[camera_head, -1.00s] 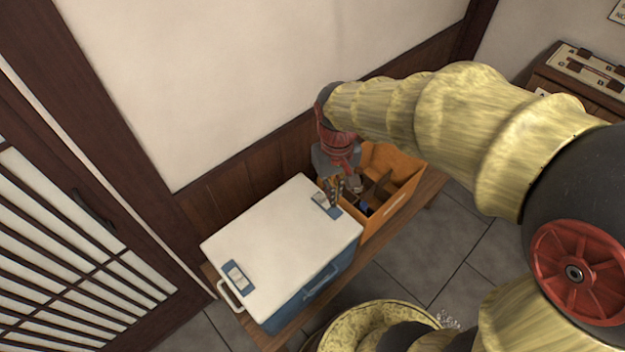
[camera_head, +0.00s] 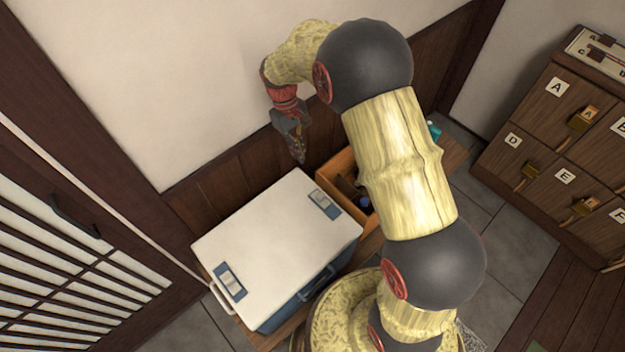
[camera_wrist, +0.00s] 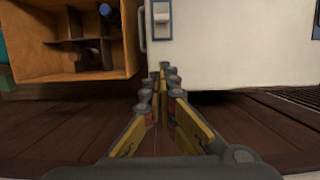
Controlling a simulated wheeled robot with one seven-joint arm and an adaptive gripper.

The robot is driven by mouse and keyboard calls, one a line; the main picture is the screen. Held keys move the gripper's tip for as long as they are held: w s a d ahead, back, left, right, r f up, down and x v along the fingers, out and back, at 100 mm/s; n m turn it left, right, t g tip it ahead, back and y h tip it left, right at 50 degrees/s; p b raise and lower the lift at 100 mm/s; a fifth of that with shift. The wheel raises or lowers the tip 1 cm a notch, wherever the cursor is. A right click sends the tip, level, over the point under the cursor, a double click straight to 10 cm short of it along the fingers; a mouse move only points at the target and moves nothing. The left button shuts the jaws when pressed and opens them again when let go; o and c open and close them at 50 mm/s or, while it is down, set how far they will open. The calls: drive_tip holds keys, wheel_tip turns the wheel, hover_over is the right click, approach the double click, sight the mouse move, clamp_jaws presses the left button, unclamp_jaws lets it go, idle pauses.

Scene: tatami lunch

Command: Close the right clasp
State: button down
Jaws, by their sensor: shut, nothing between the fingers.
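A blue cooler box with a white lid (camera_head: 262,240) stands on a wooden bench. The right clasp (camera_head: 324,204) is a blue and pale plate at the lid's right end. It also shows at the top of the wrist view (camera_wrist: 161,18). A similar left clasp (camera_head: 230,282) sits at the lid's left end. In the head view the right clasp lies flat in line with the lid; I cannot tell whether it is latched. My gripper (camera_head: 300,160) is shut and empty, behind the lid's back edge and apart from the clasp.
An orange divided crate (camera_head: 336,168) stands beside the cooler's right end, partly hidden by my arm; bottles show inside it. A wall is close behind the bench. Lettered wooden lockers (camera_head: 545,135) stand at the right. A slatted door (camera_head: 75,265) is at the left.

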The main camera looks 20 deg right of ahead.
sight(321, 193)
drive_tip(key=b+x, duration=0.3)
drive_tip(key=x, duration=0.7)
drive_tip(key=shift+s+d+f, duration=0.1)
drive_tip(key=shift+s+f, duration=0.05)
drive_tip(key=shift+f, duration=0.15)
drive_tip(key=shift+s+d+r+b, duration=0.15)
drive_tip(key=shift+s+d+b, duration=0.1)
drive_tip(key=shift+s, duration=0.25)
drive_tip(key=shift+s+d+r+b, duration=0.1)
drive_tip(key=shift+s+d+b, duration=0.15)
drive_tip(key=shift+s, duration=0.3)
drive_tip(key=shift+s+d, duration=0.2)
drive_tip(key=shift+s, duration=0.5)
drive_tip(key=shift+s+d+r+p, duration=0.15)
drive_tip(key=shift+s+d+p, duration=0.2)
drive_tip(key=shift+s, duration=0.35)
drive_tip(key=shift+s+d+r+p, duration=0.1)
drive_tip(key=shift+s+d+p, duration=0.25)
drive_tip(key=shift+s, duration=0.35)
drive_tip(key=shift+a+f, duration=0.1)
drive_tip(key=shift+f, duration=0.1)
drive_tip(key=shift+r, duration=0.1)
